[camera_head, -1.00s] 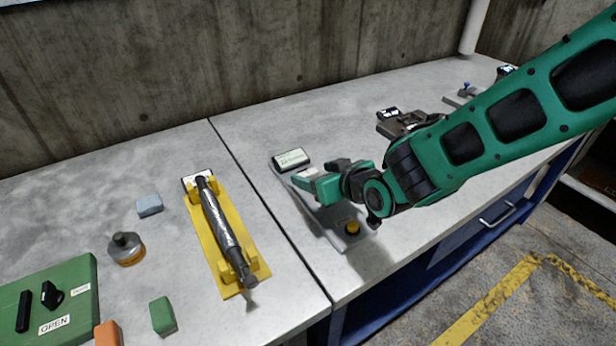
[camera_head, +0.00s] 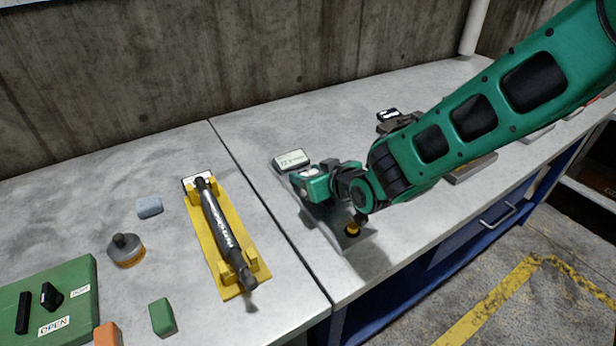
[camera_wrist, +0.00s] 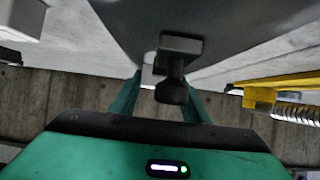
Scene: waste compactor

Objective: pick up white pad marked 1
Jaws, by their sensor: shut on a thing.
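My gripper (camera_head: 306,180) is low over the grey plate (camera_head: 325,222) on the right-hand bench. In the wrist view its two green fingers (camera_wrist: 160,100) are close together. A small white piece, which looks like the white pad (camera_wrist: 149,76), shows between them. A dark knob-like part (camera_wrist: 172,80) covers much of it, and no 1 can be read. In the head view my gripper hides the pad. I cannot tell whether the pad touches the plate.
A white labelled box (camera_head: 293,160) stands right behind my gripper. A yellow knob (camera_head: 352,229) is at the plate's front. A yellow cradle (camera_head: 228,270) with a dark cylinder (camera_head: 221,230) lies to the left.

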